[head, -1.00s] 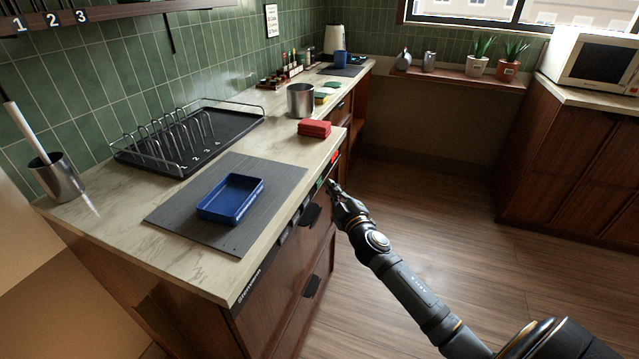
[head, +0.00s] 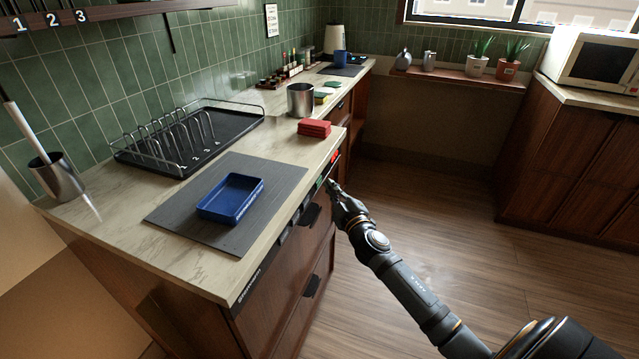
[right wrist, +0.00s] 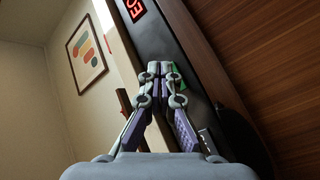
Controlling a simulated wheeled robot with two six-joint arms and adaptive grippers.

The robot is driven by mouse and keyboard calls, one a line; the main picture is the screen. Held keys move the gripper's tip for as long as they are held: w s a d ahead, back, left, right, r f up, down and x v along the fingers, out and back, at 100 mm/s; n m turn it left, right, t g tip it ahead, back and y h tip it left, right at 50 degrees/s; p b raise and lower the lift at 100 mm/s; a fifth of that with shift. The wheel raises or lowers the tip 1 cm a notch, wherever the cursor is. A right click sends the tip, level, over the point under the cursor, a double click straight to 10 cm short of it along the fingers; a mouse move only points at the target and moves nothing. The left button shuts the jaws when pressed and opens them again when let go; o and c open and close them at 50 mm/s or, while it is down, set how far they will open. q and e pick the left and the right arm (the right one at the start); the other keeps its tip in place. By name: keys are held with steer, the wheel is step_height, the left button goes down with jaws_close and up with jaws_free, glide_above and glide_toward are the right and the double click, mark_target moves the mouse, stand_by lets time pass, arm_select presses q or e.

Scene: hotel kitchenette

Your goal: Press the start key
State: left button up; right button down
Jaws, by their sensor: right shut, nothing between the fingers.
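A black control strip (head: 270,256) runs along the front edge of the counter. A green key (head: 319,183) sits on it, near a red lit display (head: 335,157). My right gripper (head: 332,184) is shut and empty, its fingertips close in front of the strip beside the green key. In the right wrist view, the shut fingertips (right wrist: 160,70) partly cover the green key (right wrist: 177,72), and the red display (right wrist: 135,9) shows above. I cannot tell whether the fingertips touch the key. My left gripper is not in view.
A blue tray (head: 232,199) lies on a dark mat (head: 173,211) on the counter. A dish rack (head: 180,150), red cloths (head: 314,128) and a metal pot (head: 300,100) stand farther back. Drawer handles (head: 312,286) project below the strip. The floor to the right is clear.

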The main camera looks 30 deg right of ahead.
steer(key=shift+w+a, duration=0.25)
steer(key=shift+w, duration=0.05)
steer(key=shift+w+a+p, duration=0.2)
steer(key=shift+w+p, duration=0.05)
steer(key=shift+p, duration=0.1)
stand_by(0.6)
steer(key=shift+s+d+f+b, duration=0.1)
steer(key=shift+s+d+b, duration=0.15)
steer(key=shift+b, duration=0.1)
steer(key=shift+s+d+b, duration=0.2)
steer(key=shift+s+b, duration=0.1)
steer(key=shift+s, duration=0.05)
steer(key=s+d+b, duration=0.3)
steer(key=b, duration=0.1)
steer(key=shift+s+d+b, duration=0.1)
steer(key=shift+s+b, duration=0.25)
steer(key=shift+b, duration=0.05)
